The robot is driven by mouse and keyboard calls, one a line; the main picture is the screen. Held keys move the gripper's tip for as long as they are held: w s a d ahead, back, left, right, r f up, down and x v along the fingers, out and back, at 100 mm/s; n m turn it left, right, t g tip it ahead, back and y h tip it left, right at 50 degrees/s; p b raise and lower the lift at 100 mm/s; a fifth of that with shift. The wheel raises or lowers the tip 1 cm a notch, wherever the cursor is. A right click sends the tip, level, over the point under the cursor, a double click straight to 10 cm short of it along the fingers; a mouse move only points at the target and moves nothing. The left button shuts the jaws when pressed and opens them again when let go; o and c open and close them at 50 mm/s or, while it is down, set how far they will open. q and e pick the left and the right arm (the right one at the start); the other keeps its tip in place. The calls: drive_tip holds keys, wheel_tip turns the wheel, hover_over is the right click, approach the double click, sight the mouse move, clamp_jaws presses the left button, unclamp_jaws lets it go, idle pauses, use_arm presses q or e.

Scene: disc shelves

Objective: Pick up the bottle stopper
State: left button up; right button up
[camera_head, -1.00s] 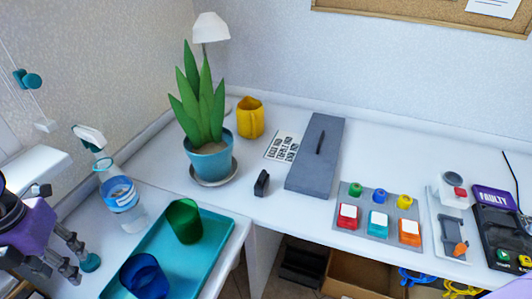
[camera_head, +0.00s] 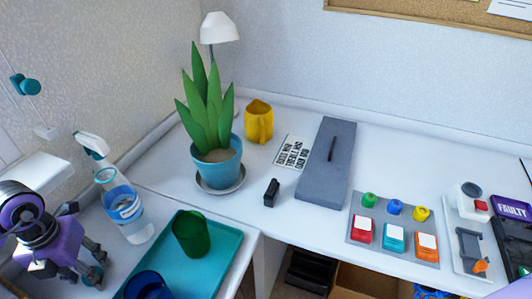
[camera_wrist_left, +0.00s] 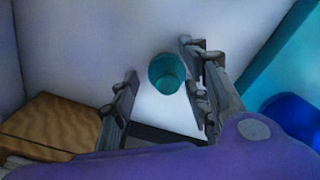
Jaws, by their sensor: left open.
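The bottle stopper is a small teal round piece (camera_head: 95,276) on the white surface left of the tray, partly hidden behind my fingers in the head view. In the left wrist view the teal stopper (camera_wrist_left: 167,74) shows between the fingertips, with white surface around it. My left gripper (camera_head: 88,264) is open, its fingers pointing down near the stopper. The left wrist view shows the open gripper (camera_wrist_left: 160,62) with a finger on either side of the stopper; I cannot tell whether they touch it. My right gripper is not in view.
A spray bottle (camera_head: 124,212) stands just behind the gripper. A teal tray (camera_head: 222,262) with a green cup (camera_head: 192,235) and a blue cup (camera_head: 148,285) lies to the right. A potted plant (camera_head: 218,175) stands farther back. A brown box (camera_wrist_left: 50,122) shows at the wrist view's left.

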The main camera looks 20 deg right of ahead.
use_arm(q)
drive_tip(key=c, duration=0.7)
